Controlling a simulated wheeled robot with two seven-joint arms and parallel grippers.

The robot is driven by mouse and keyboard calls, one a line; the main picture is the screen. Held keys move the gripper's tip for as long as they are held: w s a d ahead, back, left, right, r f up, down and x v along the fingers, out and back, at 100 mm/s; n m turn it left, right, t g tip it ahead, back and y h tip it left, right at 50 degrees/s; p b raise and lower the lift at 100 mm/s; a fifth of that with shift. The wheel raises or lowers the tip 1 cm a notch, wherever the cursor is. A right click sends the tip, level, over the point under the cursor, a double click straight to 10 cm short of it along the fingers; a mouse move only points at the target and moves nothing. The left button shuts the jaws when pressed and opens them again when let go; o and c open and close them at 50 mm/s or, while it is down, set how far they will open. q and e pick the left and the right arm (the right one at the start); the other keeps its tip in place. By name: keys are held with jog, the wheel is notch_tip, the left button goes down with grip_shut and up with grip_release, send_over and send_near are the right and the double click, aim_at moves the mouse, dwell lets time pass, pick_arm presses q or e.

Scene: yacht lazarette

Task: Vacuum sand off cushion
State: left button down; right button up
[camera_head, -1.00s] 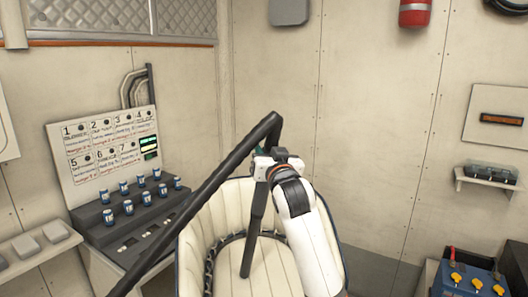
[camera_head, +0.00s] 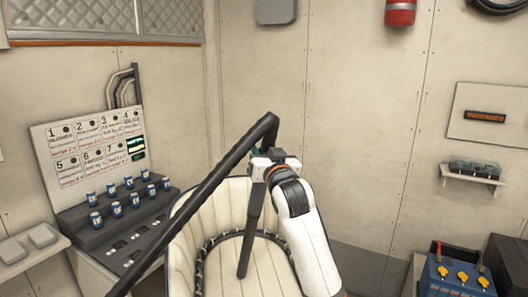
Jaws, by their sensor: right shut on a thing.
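My right gripper (camera_head: 270,158) is shut on a black vacuum wand (camera_head: 252,215), at its upper part. The wand slants down to the cushion, and from its top a long black hose or tube (camera_head: 200,192) runs down to the lower left. The cream ribbed cushion (camera_head: 205,225) forms a rounded seat with a dark piped seam. The wand's lower end is at or just above the seat part; I cannot tell whether it touches. No sand can be made out on the cushion. My left gripper is not in view.
A stepped grey console (camera_head: 120,250) with several blue-and-white cans (camera_head: 115,209) and a numbered board (camera_head: 88,150) stands at left. A blue box with yellow knobs (camera_head: 458,279) sits at lower right. A small shelf (camera_head: 472,177) juts from the right wall.

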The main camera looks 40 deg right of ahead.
jog(key=shift+d, duration=0.1)
dwell(0.5)
jog(key=s+d, duration=0.4)
jog(key=d, duration=0.2)
jog(key=shift+r, duration=0.2)
dwell(1.1)
jog(key=shift+f+p, duration=0.15)
jog(key=shift+p, duration=0.15)
dwell(0.7)
jog(key=shift+w+a+p, duration=0.4)
jog(key=shift+a, duration=0.35)
jog(key=shift+w+a+p, duration=0.35)
jog(key=shift+w+a, duration=0.05)
jog(key=shift+a, duration=0.3)
dwell(0.5)
